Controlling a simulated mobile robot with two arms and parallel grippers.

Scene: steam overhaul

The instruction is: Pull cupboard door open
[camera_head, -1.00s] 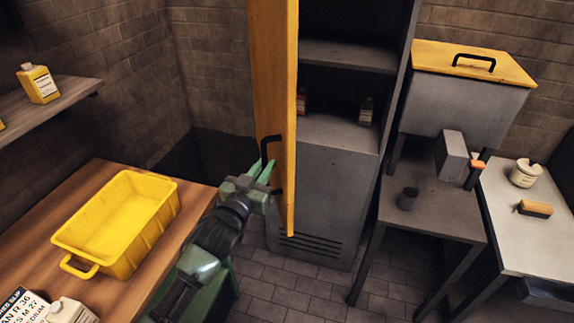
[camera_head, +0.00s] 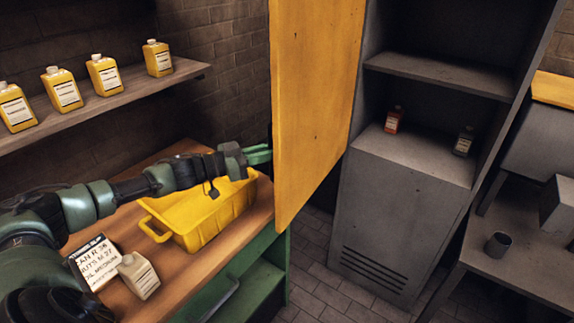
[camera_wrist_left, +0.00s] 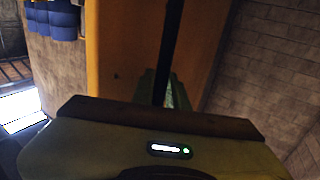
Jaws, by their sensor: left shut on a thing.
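The cupboard door (camera_head: 318,110) is a yellow-orange panel standing open at the left of the grey cupboard (camera_head: 395,215). Its broad inner face shows in the head view. My left gripper (camera_head: 262,154) reaches in from the left to the door's free edge, shut on the dark handle. In the left wrist view the handle (camera_wrist_left: 172,45) is a dark bar running up between the fingers (camera_wrist_left: 163,88), with the orange door (camera_wrist_left: 122,55) behind. The door hides part of the grip in the head view. My right gripper is in neither view.
A yellow crate (camera_head: 205,215) stands on a wooden bench (camera_head: 185,292), under my left arm and close to the door. A shelf (camera_head: 110,100) holds several yellow bottles. A red bottle (camera_head: 394,119) and a dark bottle (camera_head: 464,140) stand in the cupboard. A grey table (camera_head: 520,265) is at right.

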